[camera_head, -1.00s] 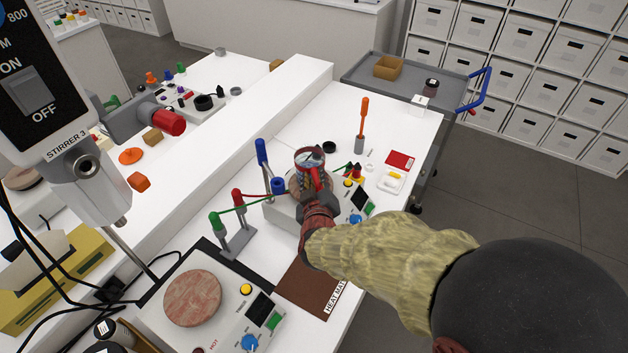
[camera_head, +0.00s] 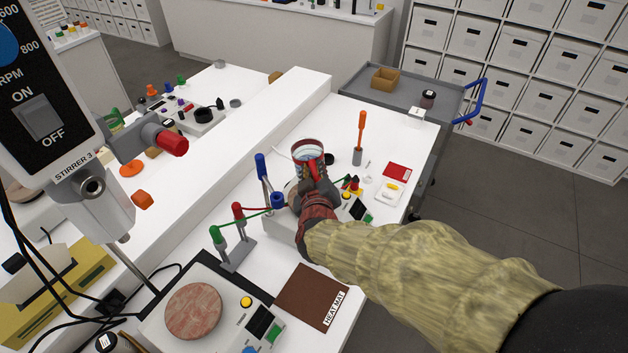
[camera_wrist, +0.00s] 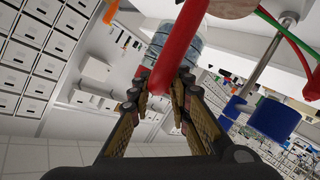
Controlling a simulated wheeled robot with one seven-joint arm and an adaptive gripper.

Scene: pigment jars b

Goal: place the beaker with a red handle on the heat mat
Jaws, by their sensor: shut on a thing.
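The glass beaker (camera_head: 307,153) has a red band at its rim and holds clear liquid. It is above the rear hotplate in the head view, and its underside is partly hidden by my gripper (camera_head: 318,195). In the wrist view, my gripper (camera_wrist: 168,95) is shut on the beaker's red handle (camera_wrist: 180,50), with the glass (camera_wrist: 187,45) just beyond. The heat mat (camera_head: 310,292) is a brown labelled square on the bench, nearer than my gripper, and its top is bare.
A front hotplate (camera_head: 194,311) stands left of the mat.

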